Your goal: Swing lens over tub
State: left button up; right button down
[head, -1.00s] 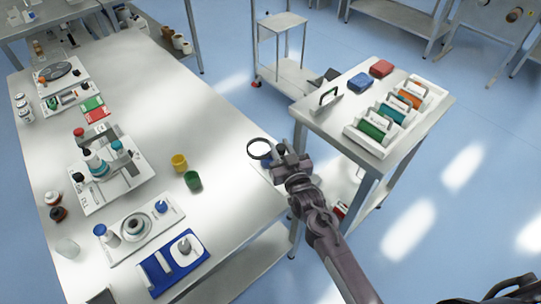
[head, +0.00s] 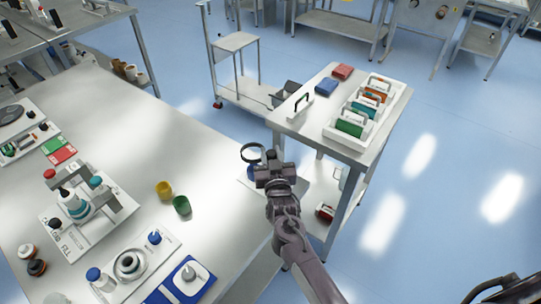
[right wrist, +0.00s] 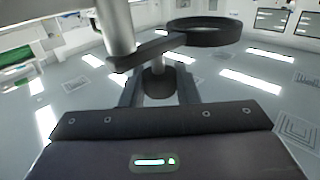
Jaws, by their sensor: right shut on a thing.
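The lens, a dark round ring (head: 251,145), is at the right edge of the large table in the head view. In the right wrist view the ring (right wrist: 207,24) sits on a flat dark arm beside a grey upright post (right wrist: 116,28). My right gripper (head: 269,161) is just right of the ring in the head view. In the right wrist view it is shut on a dark knob (right wrist: 158,84) below the lens arm. A small blue thing (head: 252,173), partly hidden, is under the ring; I cannot tell whether it is the tub.
A yellow cup (head: 164,190) and a green cup (head: 182,205) stand on the large table (head: 150,130), left of the lens. A side table (head: 300,122) with a white tray of coloured folders stands to the right. The table's far middle is clear.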

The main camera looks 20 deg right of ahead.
jog(key=c, duration=1.5)
grip_release()
jog(key=o, duration=0.4)
jog(key=shift+s+f, duration=0.1)
jog(key=shift+s, duration=0.3)
jog(key=s, duration=0.2)
jog(key=s+b, duration=0.1)
jog(key=s, duration=0.1)
jog(key=s+a, duration=0.1)
jog(key=s, duration=0.2)
jog(key=shift+b, duration=0.35)
